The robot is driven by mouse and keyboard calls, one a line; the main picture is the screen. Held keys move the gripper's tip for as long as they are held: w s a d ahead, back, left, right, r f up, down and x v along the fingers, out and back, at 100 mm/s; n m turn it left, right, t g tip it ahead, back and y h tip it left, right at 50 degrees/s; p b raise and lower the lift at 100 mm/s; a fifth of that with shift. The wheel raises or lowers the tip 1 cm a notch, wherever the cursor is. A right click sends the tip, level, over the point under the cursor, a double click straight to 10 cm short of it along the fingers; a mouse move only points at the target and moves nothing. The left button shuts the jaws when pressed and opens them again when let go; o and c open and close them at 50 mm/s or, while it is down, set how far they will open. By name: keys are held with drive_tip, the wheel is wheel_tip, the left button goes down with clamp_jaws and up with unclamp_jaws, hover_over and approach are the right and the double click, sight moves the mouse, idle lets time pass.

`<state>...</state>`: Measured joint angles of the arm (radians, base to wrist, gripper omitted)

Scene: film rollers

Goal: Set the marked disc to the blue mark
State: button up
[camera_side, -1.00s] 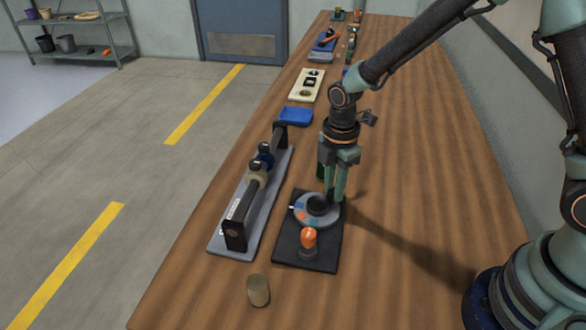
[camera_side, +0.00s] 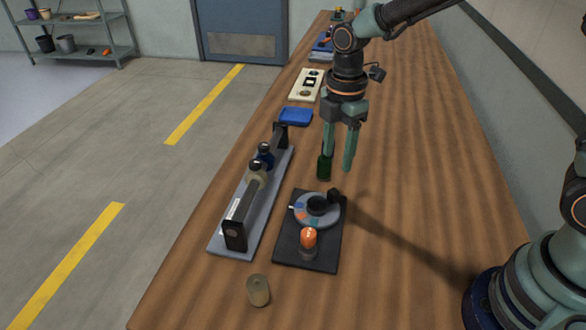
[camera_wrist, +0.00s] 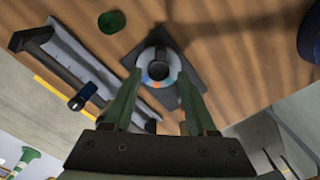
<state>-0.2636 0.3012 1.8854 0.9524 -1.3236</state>
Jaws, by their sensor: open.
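The grey disc (camera_side: 304,222) lies flat on a black base plate (camera_side: 292,252). Which mark the disc is set to is too small to tell. The disc also shows in the wrist view (camera_wrist: 157,74), between and beyond the fingers. My gripper (camera_side: 338,160) is open and empty, above and behind the disc, apart from it.
An orange-capped post (camera_side: 308,238) stands on the plate's near part. A green cylinder (camera_side: 324,170) stands behind the plate, a tan cylinder (camera_side: 258,290) in front. The table's right side is clear.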

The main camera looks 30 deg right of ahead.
drive_tip(key=shift+r, duration=1.45)
drive_tip(key=s+d+r+m+t, duration=0.5)
drive_tip(key=s+d+r+m, duration=0.3)
drive_tip(key=m, duration=1)
drive_tip(key=shift+s+d+r+t, duration=0.3)
drive_tip(key=shift+s+d, duration=0.8)
drive_tip(key=shift+d, duration=0.1)
